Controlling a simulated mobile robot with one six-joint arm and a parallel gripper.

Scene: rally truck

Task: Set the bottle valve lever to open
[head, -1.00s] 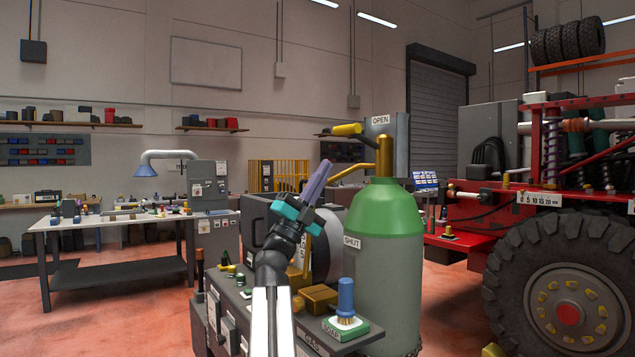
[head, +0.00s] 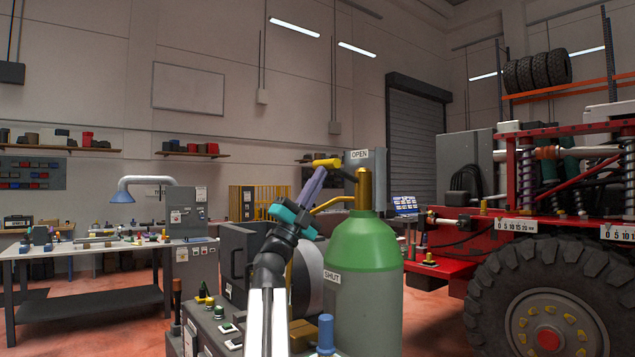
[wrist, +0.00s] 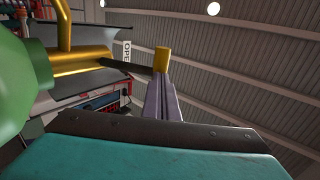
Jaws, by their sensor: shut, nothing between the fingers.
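The gas bottle (head: 365,310) stands upright, with a green shoulder (head: 362,240) and a brass valve (head: 364,190). The valve lever has a yellow grip (head: 327,163) pointing left and slightly up from the valve. An OPEN label (head: 360,154) is on a grey plate behind the valve; a SHUT label (head: 332,277) is lower, at the bottle's left side. My gripper (head: 318,172) is shut and empty, its purple fingertips just below the yellow grip. In the wrist view the grip (wrist: 161,60) shows right at the fingertips; I cannot tell whether they touch.
A brass pipe (head: 330,204) sticks out left of the valve, close to my gripper. A dark control bench (head: 215,325) with buttons stands below left. The red truck (head: 550,190) with its big tyre (head: 490,300) is at right. A worktable (head: 90,247) is at far left.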

